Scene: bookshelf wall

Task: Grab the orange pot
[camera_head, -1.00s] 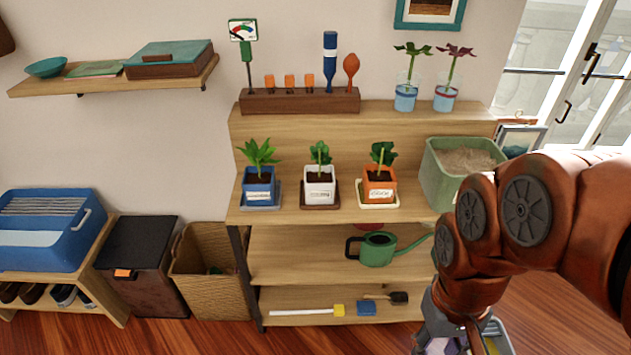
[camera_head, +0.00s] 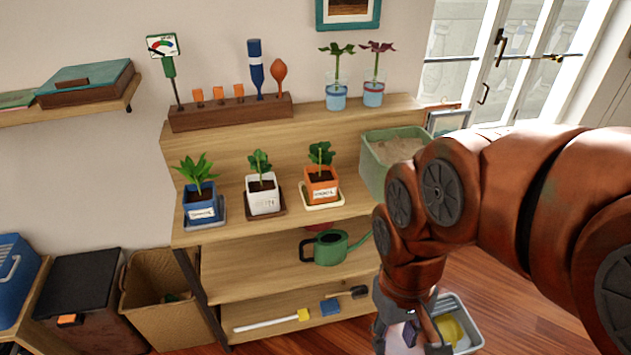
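The orange pot (camera_head: 322,189) stands upright on the shelf's middle board, on a cream saucer (camera_head: 338,202). It holds dark soil and a leafy green plant and has a white label on its front. It is the rightmost of three potted plants. My gripper (camera_head: 412,347) hangs at the bottom of the picture, low and to the right of the pot, well apart from it. Its fingertips are cut off by the lower edge, so I cannot tell how far they are apart or whether they hold anything.
A white pot (camera_head: 263,201) and a blue pot (camera_head: 202,213) stand left of the orange one. A green sand-filled bin (camera_head: 380,170) is close on its right. A green watering can (camera_head: 330,248) sits below. A grey tray (camera_head: 467,325) is near my gripper.

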